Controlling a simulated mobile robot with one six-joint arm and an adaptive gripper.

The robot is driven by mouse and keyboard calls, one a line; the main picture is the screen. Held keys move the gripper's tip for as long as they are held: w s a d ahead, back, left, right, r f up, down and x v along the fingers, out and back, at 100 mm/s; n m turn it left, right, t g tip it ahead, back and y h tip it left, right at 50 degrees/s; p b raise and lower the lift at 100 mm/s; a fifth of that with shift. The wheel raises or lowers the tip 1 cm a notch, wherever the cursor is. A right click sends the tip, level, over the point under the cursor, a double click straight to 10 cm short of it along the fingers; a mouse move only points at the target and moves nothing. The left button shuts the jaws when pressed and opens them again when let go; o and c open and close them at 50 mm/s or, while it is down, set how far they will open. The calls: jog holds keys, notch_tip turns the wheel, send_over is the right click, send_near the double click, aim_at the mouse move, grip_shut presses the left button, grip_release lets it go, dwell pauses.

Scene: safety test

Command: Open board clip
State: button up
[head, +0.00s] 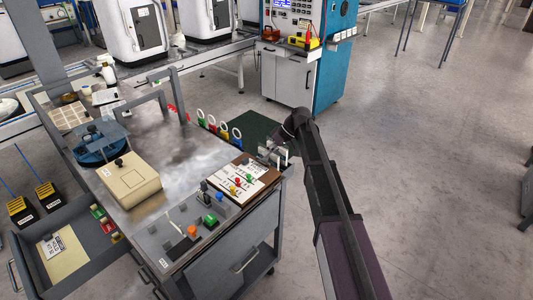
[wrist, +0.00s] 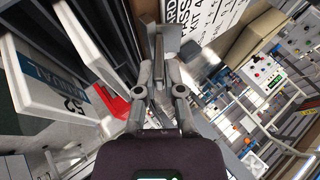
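A brown clipboard (head: 246,163) lies on the bench top near its right corner, with a white printed sheet (head: 232,184) and small red and yellow pieces on it. The sheet (wrist: 206,22) also shows at the top of the wrist view. My gripper (head: 270,152) is at the clipboard's upper right end. In the wrist view its fingers (wrist: 159,72) stand close together around a thin grey upright piece, beside a grey metal plate (wrist: 172,42) that looks like the board clip. I cannot tell whether the fingers touch or grip it. In the head view my gripper largely hides the clip.
White-fronted binders (wrist: 50,85) stand close to the left of my gripper in the wrist view. A beige box (head: 129,180) and a grey panel with coloured buttons (head: 190,230) are on the bench. Ringed coloured tags (head: 212,124) line the far edge. The floor right of the bench is clear.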

jog(key=o, duration=0.4)
jog(key=shift+d, duration=0.1)
jog(key=shift+o, duration=0.2)
jog(key=shift+r, duration=0.1)
jog(key=shift+r+p, duration=0.95)
jog(key=shift+p, duration=0.15)
jog(key=shift+s+f, duration=0.1)
jog(key=s+d+f+m+h, duration=0.1)
jog(key=s+d+m+h, duration=0.1)
jog(key=s+d, duration=0.5)
jog(key=s+d+f+m+t+h, duration=0.1)
jog(key=s+d+f+m+h, duration=0.1)
jog(key=s+d, duration=0.5)
jog(key=s+d+f+m+t+h, duration=0.1)
jog(key=s+d+m+h, duration=0.2)
jog(key=s, duration=1)
jog(key=d+m, duration=0.2)
jog(key=d, duration=0.2)
jog(key=shift+s+f+h, duration=0.3)
jog(key=shift+h, duration=0.1)
